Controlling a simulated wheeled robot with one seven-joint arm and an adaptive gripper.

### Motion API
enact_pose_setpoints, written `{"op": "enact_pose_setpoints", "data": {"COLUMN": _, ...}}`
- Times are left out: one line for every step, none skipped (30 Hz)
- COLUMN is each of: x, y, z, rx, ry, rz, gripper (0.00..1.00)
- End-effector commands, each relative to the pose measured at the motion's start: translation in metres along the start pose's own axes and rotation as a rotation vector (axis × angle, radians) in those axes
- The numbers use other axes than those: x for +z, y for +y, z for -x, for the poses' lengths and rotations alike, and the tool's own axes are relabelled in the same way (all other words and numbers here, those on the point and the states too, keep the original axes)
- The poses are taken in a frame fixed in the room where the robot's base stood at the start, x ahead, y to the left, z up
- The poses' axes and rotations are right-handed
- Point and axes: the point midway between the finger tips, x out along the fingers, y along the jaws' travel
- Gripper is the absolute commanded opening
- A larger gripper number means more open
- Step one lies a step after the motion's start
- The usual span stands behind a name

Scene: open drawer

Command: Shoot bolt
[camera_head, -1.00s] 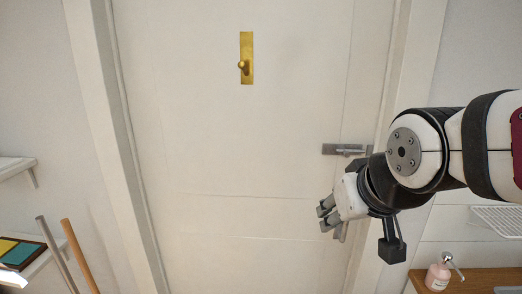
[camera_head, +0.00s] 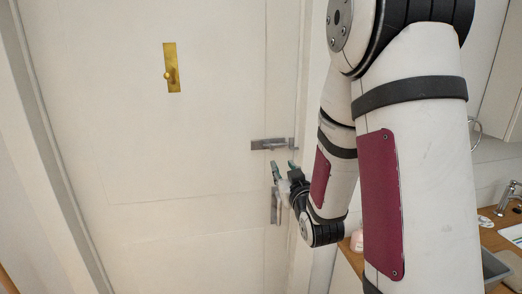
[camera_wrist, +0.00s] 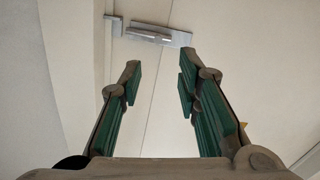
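A grey metal bolt (camera_head: 270,144) is mounted on the white door (camera_head: 170,140) near its right edge. The bolt also shows in the wrist view (camera_wrist: 160,35), with a small grey keeper (camera_wrist: 113,24) on the frame to its left. I cannot tell how far the bolt's bar extends. My gripper (camera_head: 282,164) is just below the bolt in the head view and points up at it. In the wrist view my gripper (camera_wrist: 160,76) has its two green-padded fingers apart, with nothing between them. The fingertips look apart from the bolt.
A second grey metal fitting (camera_head: 276,206) sits lower on the door, partly hidden by my gripper. A brass plate with a knob (camera_head: 171,68) is higher up. A wooden counter (camera_head: 492,240) with a tap (camera_head: 508,196) stands at the right.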

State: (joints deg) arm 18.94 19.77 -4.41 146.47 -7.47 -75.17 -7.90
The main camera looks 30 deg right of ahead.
Motion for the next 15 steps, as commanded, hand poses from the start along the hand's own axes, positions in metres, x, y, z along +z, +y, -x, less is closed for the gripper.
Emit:
{"op": "enact_pose_setpoints", "data": {"x": 0.001, "y": 0.002, "z": 0.001, "rx": 0.004, "ry": 0.009, "rz": 0.001, "gripper": 0.31}}
{"op": "enact_pose_setpoints", "data": {"x": 0.001, "y": 0.002, "z": 0.001, "rx": 0.005, "ry": 0.014, "rz": 0.002, "gripper": 0.31}}
{"op": "enact_pose_setpoints", "data": {"x": 0.001, "y": 0.003, "z": 0.0, "rx": 0.007, "ry": 0.02, "rz": 0.002, "gripper": 0.31}}
{"op": "enact_pose_setpoints", "data": {"x": 0.001, "y": 0.003, "z": -0.001, "rx": 0.008, "ry": 0.022, "rz": 0.002, "gripper": 0.31}}
{"op": "enact_pose_setpoints", "data": {"x": 0.001, "y": 0.003, "z": -0.003, "rx": 0.008, "ry": 0.024, "rz": 0.002, "gripper": 0.31}}
{"op": "enact_pose_setpoints", "data": {"x": 0.001, "y": 0.003, "z": -0.005, "rx": 0.009, "ry": 0.025, "rz": 0.002, "gripper": 0.31}}
{"op": "enact_pose_setpoints", "data": {"x": 0.001, "y": 0.003, "z": -0.007, "rx": 0.009, "ry": 0.024, "rz": 0.002, "gripper": 0.31}}
{"op": "enact_pose_setpoints", "data": {"x": 0.002, "y": 0.002, "z": -0.01, "rx": 0.009, "ry": 0.024, "rz": 0.002, "gripper": 0.31}}
{"op": "enact_pose_setpoints", "data": {"x": 0.001, "y": 0.002, "z": -0.013, "rx": 0.009, "ry": 0.026, "rz": 0.002, "gripper": 0.31}}
{"op": "enact_pose_setpoints", "data": {"x": 0.001, "y": 0.002, "z": -0.016, "rx": 0.009, "ry": 0.026, "rz": 0.002, "gripper": 0.31}}
{"op": "enact_pose_setpoints", "data": {"x": 0.002, "y": 0.002, "z": -0.019, "rx": 0.008, "ry": 0.025, "rz": 0.002, "gripper": 0.31}}
{"op": "enact_pose_setpoints", "data": {"x": 0.002, "y": 0.002, "z": -0.022, "rx": 0.009, "ry": 0.026, "rz": 0.002, "gripper": 0.31}}
{"op": "enact_pose_setpoints", "data": {"x": 0.002, "y": 0.002, "z": -0.025, "rx": 0.009, "ry": 0.026, "rz": 0.001, "gripper": 0.31}}
{"op": "enact_pose_setpoints", "data": {"x": 0.002, "y": 0.002, "z": -0.028, "rx": 0.009, "ry": 0.025, "rz": 0.001, "gripper": 0.31}}
{"op": "enact_pose_setpoints", "data": {"x": 0.002, "y": 0.002, "z": -0.031, "rx": 0.009, "ry": 0.026, "rz": 0.002, "gripper": 0.31}}
